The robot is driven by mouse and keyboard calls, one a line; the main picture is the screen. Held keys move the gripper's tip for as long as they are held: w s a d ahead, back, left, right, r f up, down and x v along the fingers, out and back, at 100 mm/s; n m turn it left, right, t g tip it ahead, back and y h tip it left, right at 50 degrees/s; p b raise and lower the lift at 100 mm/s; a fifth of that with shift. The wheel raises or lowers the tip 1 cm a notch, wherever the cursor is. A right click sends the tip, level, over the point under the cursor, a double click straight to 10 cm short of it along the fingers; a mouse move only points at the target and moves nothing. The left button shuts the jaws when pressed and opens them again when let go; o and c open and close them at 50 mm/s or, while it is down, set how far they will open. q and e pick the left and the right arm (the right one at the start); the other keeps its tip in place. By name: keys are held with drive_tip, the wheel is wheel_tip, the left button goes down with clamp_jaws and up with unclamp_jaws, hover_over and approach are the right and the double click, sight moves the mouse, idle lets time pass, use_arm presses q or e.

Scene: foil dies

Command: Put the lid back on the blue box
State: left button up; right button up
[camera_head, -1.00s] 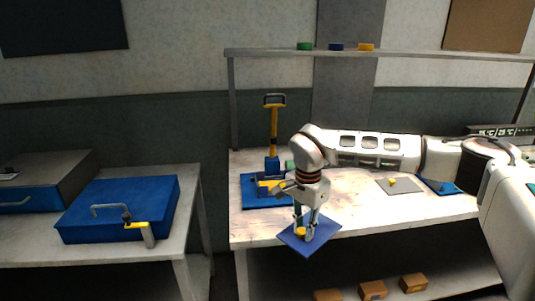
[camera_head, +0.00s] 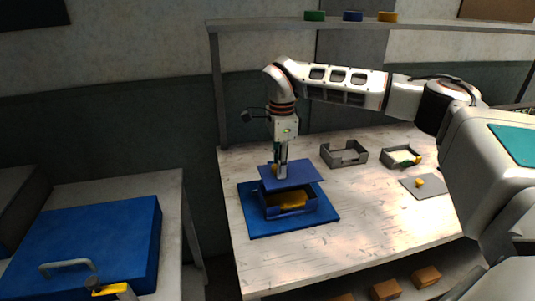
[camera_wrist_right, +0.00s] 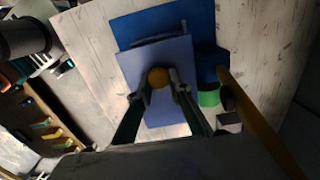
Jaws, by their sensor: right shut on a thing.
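My right gripper (camera_head: 281,171) is shut on the round yellow knob (camera_wrist_right: 157,77) of the flat blue lid (camera_head: 304,174). It holds the lid over the open blue box (camera_head: 291,212). The lid sits a little above and toward the back of the box, so the front of the box's inside shows. A yellow thing (camera_head: 293,201) lies in the box. The box stands on a blue mat (camera_head: 315,224). In the right wrist view the lid (camera_wrist_right: 135,75) covers most of the box. I cannot tell whether the lid touches the rim.
Right of the box are an open grey tray (camera_head: 344,155), another tray (camera_head: 401,158) and a grey plate with a yellow knob (camera_head: 424,188). A large blue case (camera_head: 85,245) is on the left table. The bench front is clear.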

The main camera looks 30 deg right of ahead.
drive_tip(key=shift+w+f, duration=0.1)
drive_tip(key=shift+w, duration=0.2)
drive_tip(key=shift+s+f, duration=0.25)
drive_tip(key=shift+f, duration=0.6)
drive_tip(key=shift+w+f, duration=0.1)
drive_tip(key=shift+f, duration=2.1)
drive_tip(key=shift+f, duration=0.1)
idle(0.4)
drive_tip(key=o, duration=1.1)
drive_tip(key=shift+o, duration=0.3)
drive_tip(key=o, duration=0.4)
